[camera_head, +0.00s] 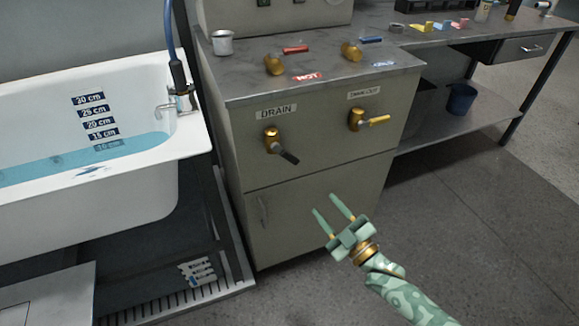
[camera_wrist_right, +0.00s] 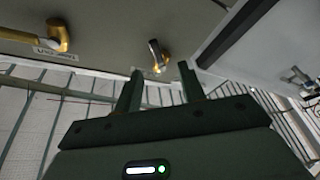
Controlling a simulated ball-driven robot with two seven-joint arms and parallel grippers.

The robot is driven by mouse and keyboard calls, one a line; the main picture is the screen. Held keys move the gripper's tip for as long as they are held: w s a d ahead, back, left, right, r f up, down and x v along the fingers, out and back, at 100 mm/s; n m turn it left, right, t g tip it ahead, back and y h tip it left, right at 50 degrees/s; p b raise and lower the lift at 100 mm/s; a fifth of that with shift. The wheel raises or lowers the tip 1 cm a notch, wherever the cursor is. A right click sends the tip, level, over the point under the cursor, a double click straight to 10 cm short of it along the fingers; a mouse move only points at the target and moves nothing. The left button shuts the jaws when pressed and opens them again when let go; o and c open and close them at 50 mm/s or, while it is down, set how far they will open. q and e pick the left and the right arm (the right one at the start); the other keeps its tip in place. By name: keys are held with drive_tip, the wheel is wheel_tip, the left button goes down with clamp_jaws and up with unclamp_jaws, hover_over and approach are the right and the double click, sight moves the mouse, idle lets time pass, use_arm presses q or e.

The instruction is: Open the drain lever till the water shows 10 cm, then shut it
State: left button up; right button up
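The drain lever (camera_head: 280,147), a brass hub with a black handle slanting down to the right, is on the cabinet front under a DRAIN label (camera_head: 276,112). It also shows in the right wrist view (camera_wrist_right: 156,56), beyond the fingertips. The white bathtub (camera_head: 150,180) holds blue water (camera_head: 60,165). Its surface lies just below the 15 cm mark (camera_head: 103,134), and the 10 cm mark (camera_head: 107,146) looks under water. My right gripper (camera_head: 326,205) is open and empty, below and right of the drain lever, apart from it. My left gripper is not in view.
A second lever (camera_head: 368,119) with a yellow handle is right of the drain lever. Brass knobs (camera_head: 274,65), a metal cup (camera_head: 222,42) and a HOT label (camera_head: 307,77) are on the grey counter (camera_head: 240,85). Floor (camera_head: 470,230) right of the cabinet is clear.

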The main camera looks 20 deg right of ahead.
drive_tip(key=r, duration=0.2)
drive_tip(key=b, duration=0.3)
approach(292, 160)
drive_tip(key=shift+n+t, duration=0.3)
drive_tip(key=x, duration=0.2)
drive_tip(key=f+x, duration=0.1)
drive_tip(key=x, duration=0.1)
drive_tip(key=shift+w, duration=0.35)
drive_tip(key=b+x, duration=0.1)
drive_tip(key=x, duration=0.5)
drive_tip(key=shift+r+b, duration=0.2)
drive_tip(key=shift+b, duration=0.2)
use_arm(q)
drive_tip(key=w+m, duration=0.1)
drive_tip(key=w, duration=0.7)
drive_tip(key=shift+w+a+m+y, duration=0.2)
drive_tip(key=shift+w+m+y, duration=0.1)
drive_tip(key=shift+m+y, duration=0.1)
use_arm(e)
drive_tip(key=shift+w+a+r, duration=0.1)
drive_tip(key=shift+r, duration=0.05)
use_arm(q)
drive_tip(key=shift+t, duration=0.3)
use_arm(e)
clamp_jaws()
